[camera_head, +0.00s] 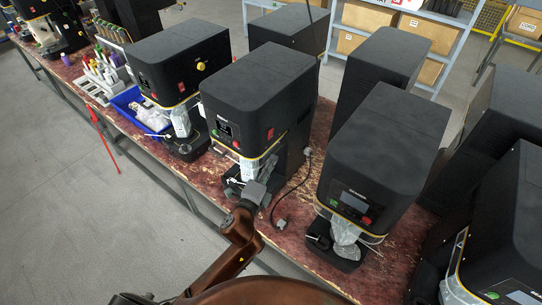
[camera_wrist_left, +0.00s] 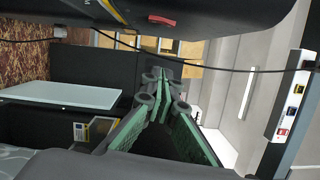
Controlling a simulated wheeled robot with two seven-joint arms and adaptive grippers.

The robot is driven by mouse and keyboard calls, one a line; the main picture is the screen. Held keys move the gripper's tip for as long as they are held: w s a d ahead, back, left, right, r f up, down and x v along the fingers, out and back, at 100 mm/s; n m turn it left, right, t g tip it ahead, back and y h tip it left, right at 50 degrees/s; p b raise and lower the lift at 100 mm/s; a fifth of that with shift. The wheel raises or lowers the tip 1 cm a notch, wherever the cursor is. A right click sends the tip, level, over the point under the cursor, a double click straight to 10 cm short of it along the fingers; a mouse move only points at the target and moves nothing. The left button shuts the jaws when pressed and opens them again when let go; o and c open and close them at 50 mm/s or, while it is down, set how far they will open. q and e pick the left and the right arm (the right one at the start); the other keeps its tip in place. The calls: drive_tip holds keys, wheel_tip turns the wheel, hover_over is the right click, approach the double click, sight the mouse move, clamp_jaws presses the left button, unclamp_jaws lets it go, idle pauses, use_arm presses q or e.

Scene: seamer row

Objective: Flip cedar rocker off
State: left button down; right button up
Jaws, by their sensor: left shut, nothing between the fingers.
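Black seamers stand in a row on the worn red bench. The middle seamer (camera_head: 258,92) has a red rocker (camera_head: 270,133) on its right side. The seamer to its left (camera_head: 178,58) has a red rocker (camera_head: 182,86) on its side. I cannot read which one is cedar. My left gripper (camera_head: 256,190) is at the lower front of the middle seamer, below its rocker. In the left wrist view its green-padded fingers (camera_wrist_left: 162,85) are shut and empty. A red part, perhaps a rocker (camera_wrist_left: 162,19), shows above them on a dark housing. My right gripper is out of view.
Another seamer (camera_head: 378,165) stands close on the right, with a dark cable (camera_head: 293,190) lying between. A blue bin (camera_head: 140,108) and a bottle rack (camera_head: 103,75) sit to the left. Shelves with boxes stand behind.

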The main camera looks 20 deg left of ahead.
sight(271, 134)
use_arm(q)
drive_tip(key=w+a, duration=0.1)
drive_tip(key=w, duration=0.2)
drive_tip(key=w+a+p, duration=0.1)
drive_tip(key=w, duration=0.2)
drive_tip(key=w+p, duration=0.1)
drive_tip(key=w, duration=0.2)
drive_tip(key=shift+w+a+r, duration=0.3)
drive_tip(key=shift+a+r, duration=0.05)
drive_tip(key=shift+a, duration=0.05)
drive_tip(key=shift+p, duration=0.3)
